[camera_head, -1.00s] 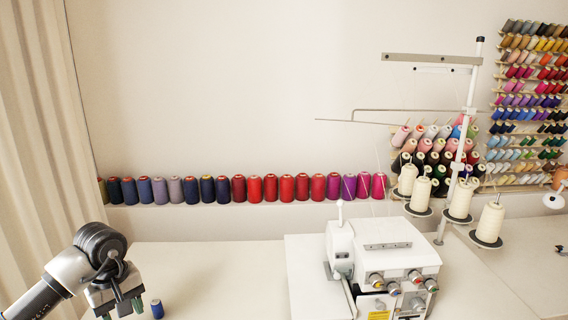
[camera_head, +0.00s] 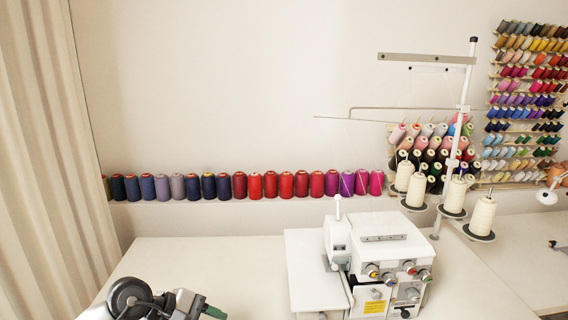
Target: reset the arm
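My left arm comes in at the bottom left, its dark round joint and grey wrist low over the white table (camera_head: 230,265). My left gripper (camera_head: 207,311) points right at the bottom edge and is partly cut off by the frame. Dark greenish finger parts show, but the gap between them cannot be made out. No held thing is visible. My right gripper is not in view.
A white sewing machine (camera_head: 385,250) stands on the table to the right, with cream thread cones (camera_head: 482,216) behind it. A row of coloured spools (camera_head: 255,186) lines the back ledge. The table left of the machine is clear. A beige curtain (camera_head: 45,150) hangs at left.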

